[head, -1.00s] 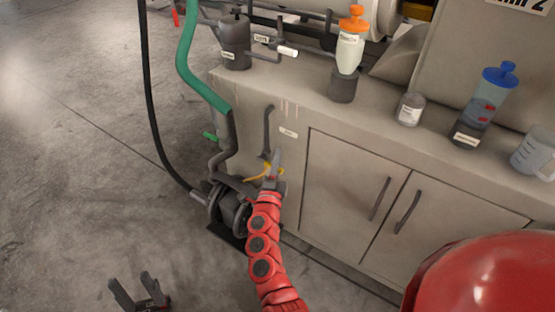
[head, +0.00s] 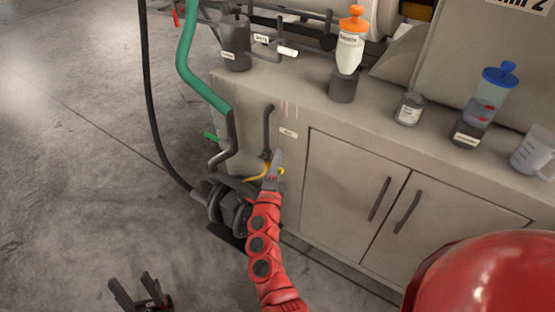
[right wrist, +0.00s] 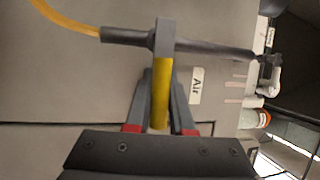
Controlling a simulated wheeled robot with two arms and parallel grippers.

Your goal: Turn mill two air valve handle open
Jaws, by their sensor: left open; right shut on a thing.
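The air valve sits on a grey pipe on the cabinet's side; the pipe (head: 268,128) runs upright in the head view and across the right wrist view (right wrist: 210,48). Its yellow handle (right wrist: 160,95) stands crosswise to the pipe. My right gripper (right wrist: 159,115) is shut on the handle, with a finger on each side. In the head view my right gripper (head: 274,166) hides most of the valve. A yellow hose (right wrist: 65,15) joins the pipe's end. An "Air" label (right wrist: 197,85) is beside the valve. My left gripper (head: 136,290) is open and empty above the floor.
A dark reel or pump-like unit (head: 228,208) stands on the floor left of my right gripper, with a black hose (head: 148,110) and green hose (head: 187,65) nearby. Cabinet doors (head: 345,185) are at right. Bottles and containers stand on top. Floor at left is clear.

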